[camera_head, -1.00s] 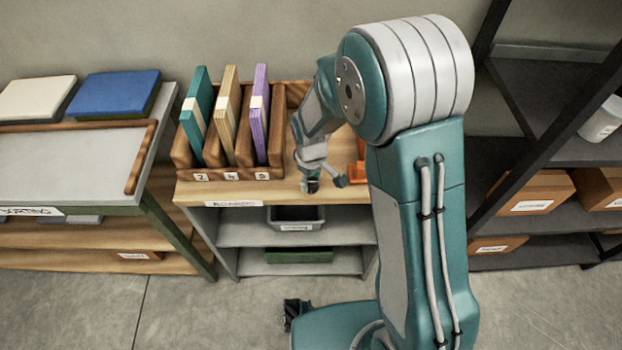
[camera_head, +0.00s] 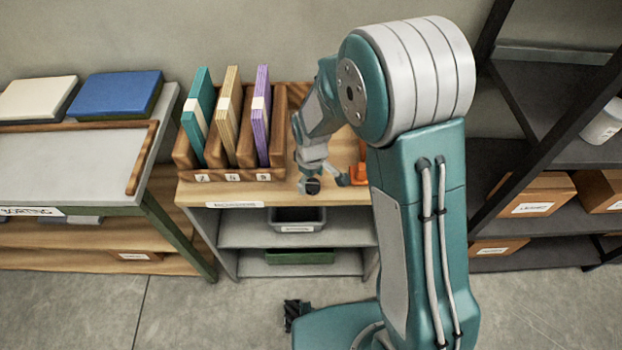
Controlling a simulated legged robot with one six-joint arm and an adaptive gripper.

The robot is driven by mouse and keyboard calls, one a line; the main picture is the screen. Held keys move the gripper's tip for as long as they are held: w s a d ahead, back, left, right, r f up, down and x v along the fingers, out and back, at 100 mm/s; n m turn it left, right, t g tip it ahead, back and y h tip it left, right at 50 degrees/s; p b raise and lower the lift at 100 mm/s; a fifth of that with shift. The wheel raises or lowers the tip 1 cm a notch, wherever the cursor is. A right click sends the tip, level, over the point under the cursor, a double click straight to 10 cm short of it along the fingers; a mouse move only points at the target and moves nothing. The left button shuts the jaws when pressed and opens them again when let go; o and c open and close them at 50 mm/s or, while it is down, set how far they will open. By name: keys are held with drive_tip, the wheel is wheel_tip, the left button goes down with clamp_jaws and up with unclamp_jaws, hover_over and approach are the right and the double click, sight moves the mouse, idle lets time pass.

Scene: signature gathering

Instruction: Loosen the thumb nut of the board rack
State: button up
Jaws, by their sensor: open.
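The wooden board rack (camera_head: 181,152) stands on the shelf top (camera_head: 200,195) and holds a teal board (camera_head: 197,115), a tan board (camera_head: 228,115) and a purple board (camera_head: 262,115), upright and slightly tilted, in slots with number labels. My gripper (camera_head: 326,184) is open and empty at the front of the shelf top, right of the rack and apart from its slots. An orange object (camera_head: 358,174) lies just right of my gripper, partly hidden by my arm. I cannot make out a thumb nut; my arm covers part of that area.
A sorting table (camera_head: 70,160) with a blue binder-like block (camera_head: 118,92) stands at the left. A dark shelf unit (camera_head: 520,120) with cardboard boxes (camera_head: 535,195) stands at the right. A grey bin (camera_head: 296,220) sits on the shelf below. The floor in front is mostly clear.

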sight(312, 182)
wheel_tip(312, 182, up, 12)
idle(0.6)
idle(0.4)
drive_tip(key=s+d+r+m+t, duration=0.35)
drive_tip(key=s+d+r, duration=0.35)
drive_tip(key=r, duration=0.4)
drive_tip(key=s+d+r+m+t, duration=0.1)
drive_tip(key=s+d+r+m, duration=0.1)
drive_tip(key=s, duration=0.4)
drive_tip(key=s+d+r+m+t, duration=0.1)
drive_tip(key=s+d+r+m, duration=0.1)
drive_tip(key=s+d+m, duration=0.2)
drive_tip(key=shift+s, duration=1.15)
